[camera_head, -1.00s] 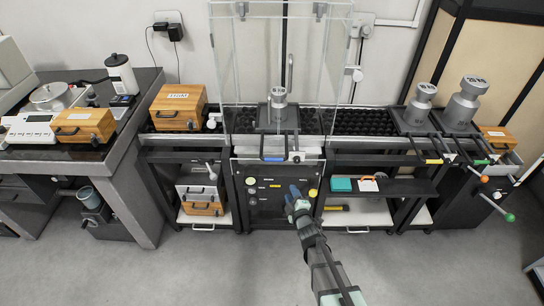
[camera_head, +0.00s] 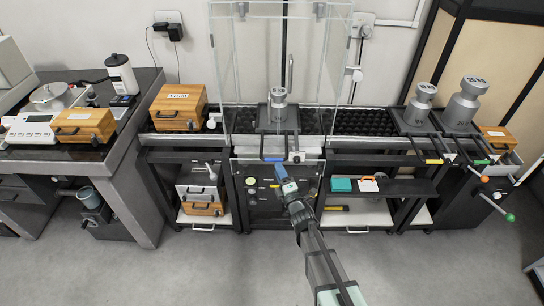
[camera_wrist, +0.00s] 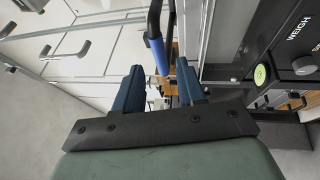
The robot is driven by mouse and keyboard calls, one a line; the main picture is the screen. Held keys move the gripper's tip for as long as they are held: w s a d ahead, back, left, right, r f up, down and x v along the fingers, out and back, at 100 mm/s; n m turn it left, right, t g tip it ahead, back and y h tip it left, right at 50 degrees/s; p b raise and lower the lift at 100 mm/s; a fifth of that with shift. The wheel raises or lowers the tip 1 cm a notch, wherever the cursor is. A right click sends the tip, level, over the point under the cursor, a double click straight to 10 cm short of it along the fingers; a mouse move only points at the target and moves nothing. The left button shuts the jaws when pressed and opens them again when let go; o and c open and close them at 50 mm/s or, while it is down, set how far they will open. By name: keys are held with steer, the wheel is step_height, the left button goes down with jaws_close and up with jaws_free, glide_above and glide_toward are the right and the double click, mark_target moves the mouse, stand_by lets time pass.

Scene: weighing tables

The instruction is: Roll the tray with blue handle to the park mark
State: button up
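The tray with the blue handle (camera_head: 263,120) sits on the roller track inside the clear glass enclosure and carries a grey weight (camera_head: 278,102). Two dark rods run forward from it to the blue handle (camera_head: 272,159) at the enclosure's front. My gripper (camera_head: 280,170) is just below and slightly right of the handle. In the wrist view my gripper (camera_wrist: 160,85) is open, with its two blue fingers apart. The blue grip (camera_wrist: 160,56) shows beyond the fingertips, between them in the picture; contact is not visible. I cannot make out a park mark.
The roller track (camera_head: 365,121) runs on both sides of the enclosure (camera_head: 230,60). To the right stand trays with weights (camera_head: 421,105) and yellow and green handles. A wooden box (camera_head: 179,107) stands left on the track. A black panel with knobs (camera_head: 250,200) lies below.

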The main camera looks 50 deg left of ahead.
steer(key=x, duration=0.8)
steer(key=shift+c, duration=0.5)
jaws_close()
